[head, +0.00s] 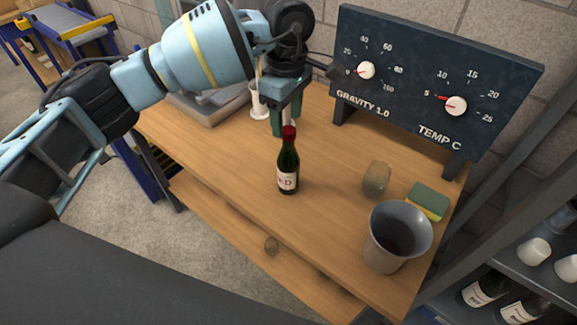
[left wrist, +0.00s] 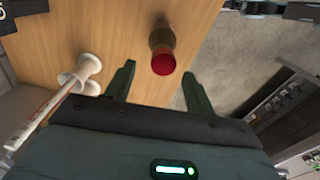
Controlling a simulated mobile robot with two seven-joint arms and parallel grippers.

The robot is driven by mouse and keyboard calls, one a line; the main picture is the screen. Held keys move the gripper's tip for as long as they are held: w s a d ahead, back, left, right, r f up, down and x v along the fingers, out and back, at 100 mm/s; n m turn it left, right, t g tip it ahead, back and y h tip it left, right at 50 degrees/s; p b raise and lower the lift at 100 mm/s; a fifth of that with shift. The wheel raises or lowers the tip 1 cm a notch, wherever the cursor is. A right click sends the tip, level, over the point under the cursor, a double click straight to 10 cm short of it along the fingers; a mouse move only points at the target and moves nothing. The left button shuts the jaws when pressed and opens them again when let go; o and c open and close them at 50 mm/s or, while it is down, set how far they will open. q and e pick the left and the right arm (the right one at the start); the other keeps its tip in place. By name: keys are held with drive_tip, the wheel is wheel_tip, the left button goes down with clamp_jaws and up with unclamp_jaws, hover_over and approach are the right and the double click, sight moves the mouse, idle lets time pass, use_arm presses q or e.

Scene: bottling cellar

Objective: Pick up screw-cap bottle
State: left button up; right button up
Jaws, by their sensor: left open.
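The screw-cap bottle (head: 288,165) is dark green with a red cap and a pale label, and stands upright on the wooden table (head: 230,150). In the left wrist view the bottle (left wrist: 163,50) shows from above, its red cap between and beyond the fingertips. My left gripper (head: 284,122) is above and behind the bottle in the head view, fingers pointing down. It also shows in the left wrist view (left wrist: 158,84), open and with nothing between its fingers. My right gripper is in neither view.
A dark gauge panel (head: 430,85) stands at the table's back. A grey cup (head: 398,238), a small glass (head: 376,179) and a green-yellow sponge (head: 428,200) are to the right. Table around the bottle is clear.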

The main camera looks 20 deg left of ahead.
sight(288, 129)
use_arm(q)
drive_tip(key=shift+s+d+f+p, duration=0.1)
drive_tip(key=shift+f+p, duration=0.1)
drive_tip(key=shift+f, duration=1.2)
drive_tip(key=shift+s+d+f+p, duration=0.1)
drive_tip(key=shift+f+p, duration=0.1)
drive_tip(key=shift+f, duration=1.2)
clamp_jaws()
drive_tip(key=shift+r, duration=0.1)
